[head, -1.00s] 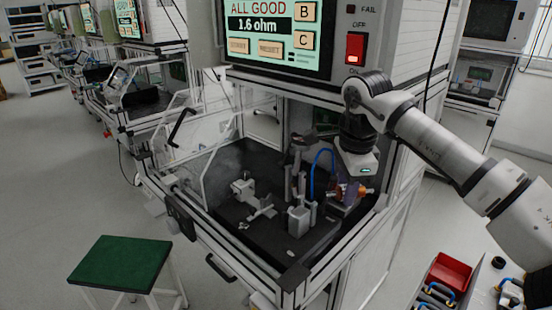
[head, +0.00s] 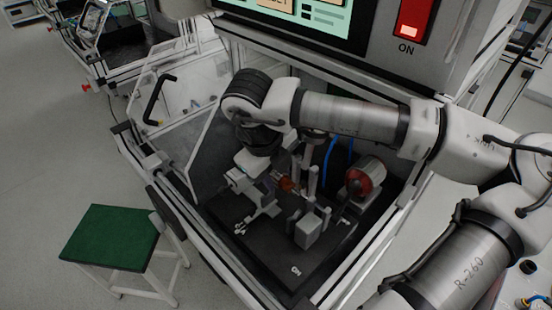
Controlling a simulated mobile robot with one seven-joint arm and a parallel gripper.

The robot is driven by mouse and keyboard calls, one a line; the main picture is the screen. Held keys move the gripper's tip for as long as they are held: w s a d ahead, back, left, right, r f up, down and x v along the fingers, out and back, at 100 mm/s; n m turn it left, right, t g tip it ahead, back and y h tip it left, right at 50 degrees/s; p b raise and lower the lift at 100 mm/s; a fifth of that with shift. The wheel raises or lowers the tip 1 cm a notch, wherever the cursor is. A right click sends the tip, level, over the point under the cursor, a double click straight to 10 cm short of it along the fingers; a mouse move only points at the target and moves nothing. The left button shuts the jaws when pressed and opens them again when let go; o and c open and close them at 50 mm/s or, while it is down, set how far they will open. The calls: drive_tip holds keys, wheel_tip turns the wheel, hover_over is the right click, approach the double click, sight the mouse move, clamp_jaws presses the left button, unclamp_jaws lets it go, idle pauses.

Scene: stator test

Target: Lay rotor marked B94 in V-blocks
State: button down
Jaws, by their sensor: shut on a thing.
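My gripper (head: 280,182) hangs inside the open test bay, above the dark base plate (head: 262,262). It is shut on a small part with copper-orange windings, the rotor (head: 288,184), partly hidden by the fingers. No B94 marking can be read. Grey fixture pieces (head: 264,208) stand on the plate just below and beside my gripper. A grey block with upright posts (head: 308,232) stands to the right of it. I cannot tell clearly which pieces are the V-blocks, or whether the rotor touches them.
A grey cylinder with a red ring (head: 368,178) sits at the bay's right. A blue hose (head: 330,155) runs behind the posts. The clear guard door (head: 185,112) stands open at left. A green-topped stool (head: 110,236) stands outside.

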drive_tip(key=shift+s+f, duration=0.1)
drive_tip(key=shift+f, duration=0.05)
drive_tip(key=shift+f, duration=0.2)
drive_tip(key=shift+f+b, duration=1.4)
drive_tip(key=shift+f, duration=1.25)
drive_tip(key=shift+r, duration=0.1)
drive_tip(key=shift+b, duration=0.5)
drive_tip(key=shift+f+b, duration=1.25)
drive_tip(key=shift+b, duration=0.8)
drive_tip(key=c, duration=0.9)
unclamp_jaws()
